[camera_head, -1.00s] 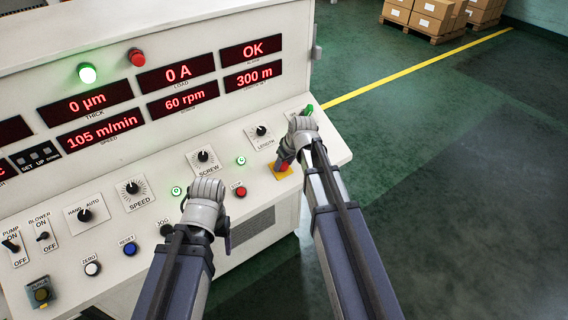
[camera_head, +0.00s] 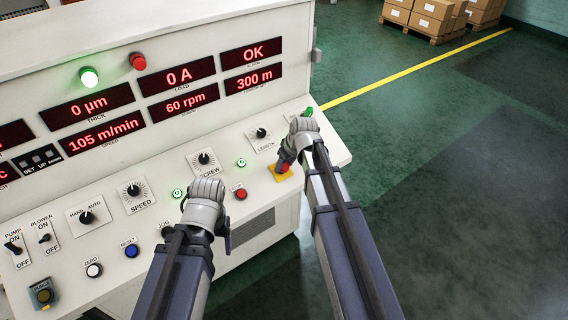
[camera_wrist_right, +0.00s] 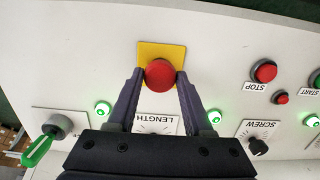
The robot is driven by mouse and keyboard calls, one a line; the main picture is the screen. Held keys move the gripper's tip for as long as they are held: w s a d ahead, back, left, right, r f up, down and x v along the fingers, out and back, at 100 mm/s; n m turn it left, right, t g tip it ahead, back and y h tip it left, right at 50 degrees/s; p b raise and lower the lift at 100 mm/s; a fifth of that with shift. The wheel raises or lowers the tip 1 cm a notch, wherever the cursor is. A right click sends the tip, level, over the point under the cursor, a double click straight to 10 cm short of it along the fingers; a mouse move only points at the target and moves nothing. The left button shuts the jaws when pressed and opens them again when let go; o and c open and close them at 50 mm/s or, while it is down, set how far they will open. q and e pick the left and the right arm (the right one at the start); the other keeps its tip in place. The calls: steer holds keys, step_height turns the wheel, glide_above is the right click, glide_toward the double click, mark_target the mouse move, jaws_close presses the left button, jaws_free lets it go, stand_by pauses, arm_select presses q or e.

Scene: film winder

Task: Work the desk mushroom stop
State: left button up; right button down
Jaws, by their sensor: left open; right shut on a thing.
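The red mushroom stop (camera_wrist_right: 159,73) sits on a yellow square plate (camera_wrist_right: 176,50) at the right end of the sloped desk. In the head view its yellow plate (camera_head: 281,174) shows below my right gripper (camera_head: 288,160), and the red cap is partly hidden by the hand. In the right wrist view the two fingers of my right gripper (camera_wrist_right: 158,82) are on either side of the red cap, shut on it. My left gripper (camera_head: 205,195) is open above the desk, left of the small red STOP button (camera_head: 241,194); its fingers are mostly hidden.
The LENGTH knob (camera_head: 261,133) and SCREW knob (camera_head: 204,158) are near the hands. A green-handled key switch (camera_wrist_right: 40,145) stands beside the mushroom stop. Lit displays (camera_head: 251,54) fill the upright panel. Open green floor lies to the right.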

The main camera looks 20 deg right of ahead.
steer(key=shift+s+r, duration=0.2)
steer(key=shift+r, duration=0.3)
steer(key=shift+w+d+f, duration=0.1)
steer(key=shift+f, duration=0.1)
steer(key=shift+c, duration=2.3)
jaws_free()
steer(key=shift+r, duration=0.1)
arm_select(q)
steer(key=shift+r, duration=0.35)
arm_select(e)
steer(key=shift+o, duration=0.8)
arm_select(q)
steer(key=shift+r, duration=0.1)
step_height(320, 180, up, 7)
steer(key=p, duration=0.7)
arm_select(e)
steer(key=v, duration=0.7)
steer(key=shift+r, duration=0.35)
